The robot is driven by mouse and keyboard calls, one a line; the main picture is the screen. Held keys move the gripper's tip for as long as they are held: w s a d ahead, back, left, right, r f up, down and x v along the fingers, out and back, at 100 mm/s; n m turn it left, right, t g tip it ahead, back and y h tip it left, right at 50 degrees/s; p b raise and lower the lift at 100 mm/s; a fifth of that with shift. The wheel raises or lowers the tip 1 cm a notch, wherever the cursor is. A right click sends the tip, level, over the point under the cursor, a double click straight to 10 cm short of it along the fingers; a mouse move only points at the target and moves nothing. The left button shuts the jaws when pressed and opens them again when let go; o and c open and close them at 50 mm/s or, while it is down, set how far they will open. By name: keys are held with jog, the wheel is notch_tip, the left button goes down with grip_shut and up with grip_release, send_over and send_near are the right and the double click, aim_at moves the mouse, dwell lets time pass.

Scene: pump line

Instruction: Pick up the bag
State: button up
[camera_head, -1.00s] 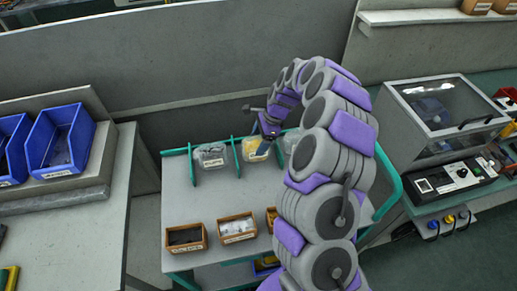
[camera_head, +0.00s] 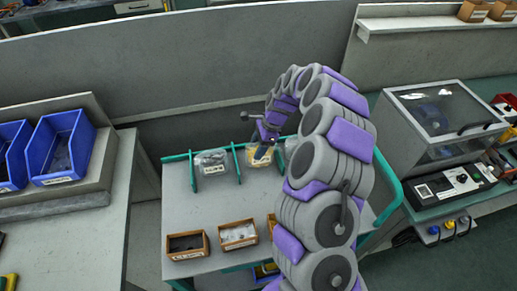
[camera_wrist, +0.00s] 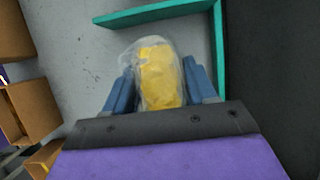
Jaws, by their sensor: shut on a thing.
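The bag (camera_wrist: 160,75) is clear plastic with yellow contents. In the wrist view it sits between the two blue fingers of my gripper (camera_wrist: 162,92), which are shut on its sides. In the head view the bag (camera_head: 258,156) is at the back of the grey cart top (camera_head: 215,208), partly hidden by my gripper (camera_head: 263,150). I cannot tell whether the bag touches the cart surface.
Green dividers (camera_head: 237,164) stand beside the bag, with another clear bag (camera_head: 211,162) to the left. Small cardboard boxes (camera_head: 239,234) line the cart's front. Blue bins (camera_head: 62,147) are on the left bench. A clear-lidded case (camera_head: 445,115) stands right.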

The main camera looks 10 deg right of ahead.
aim_at(256, 140)
jog(key=shift+a+r, duration=0.15)
jog(key=shift+r, duration=0.2)
notch_tip(256, 140, up, 3)
jog(key=shift+p, duration=0.75)
jog(key=s+a+r+p, duration=0.1)
jog(key=s+a+p, duration=0.2)
jog(key=s, duration=1.2)
jog(key=shift+s+a+r, duration=0.15)
jog(key=shift+s+a, duration=0.1)
jog(key=shift+a, duration=0.15)
